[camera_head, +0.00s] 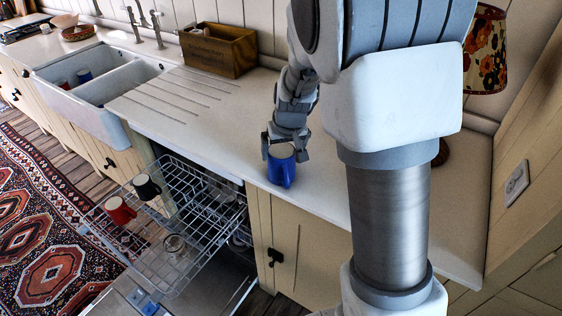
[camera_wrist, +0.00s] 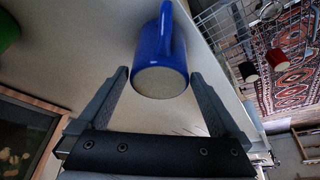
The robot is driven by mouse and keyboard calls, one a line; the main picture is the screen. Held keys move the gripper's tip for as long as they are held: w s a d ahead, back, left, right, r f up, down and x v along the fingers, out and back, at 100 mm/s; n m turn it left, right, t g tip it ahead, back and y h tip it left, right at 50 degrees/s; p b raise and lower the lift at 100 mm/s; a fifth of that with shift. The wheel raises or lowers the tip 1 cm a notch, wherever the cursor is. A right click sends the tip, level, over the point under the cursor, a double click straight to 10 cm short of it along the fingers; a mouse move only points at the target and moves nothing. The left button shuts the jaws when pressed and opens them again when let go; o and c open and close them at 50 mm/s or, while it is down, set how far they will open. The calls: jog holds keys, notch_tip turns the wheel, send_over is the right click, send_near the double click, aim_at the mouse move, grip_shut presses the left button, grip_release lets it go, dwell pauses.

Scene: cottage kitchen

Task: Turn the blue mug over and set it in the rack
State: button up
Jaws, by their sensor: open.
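The blue mug (camera_head: 281,172) stands on the pale counter near its front edge, handle toward the front right. Its pale round end faces up; I cannot tell whether this is the opening or the base. In the wrist view the mug (camera_wrist: 160,55) lies just ahead of and between my fingers, with gaps on both sides. My gripper (camera_head: 284,151) is open around the mug's top, and its fingers also show in the wrist view (camera_wrist: 160,75). The wire rack (camera_head: 190,262) is pulled out from below the counter, left of the mug.
The rack holds a red mug (camera_head: 120,211), a black mug (camera_head: 147,188) and a glass (camera_head: 174,244); its right part has open room. A wooden box (camera_head: 218,52) stands at the wall. A white sink (camera_head: 92,107) is at left. A floral lamp (camera_head: 484,50) stands behind my arm.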

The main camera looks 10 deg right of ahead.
jog(key=c, duration=1.6)
jog(key=shift+w+r, duration=0.1)
jog(key=shift+r, duration=0.05)
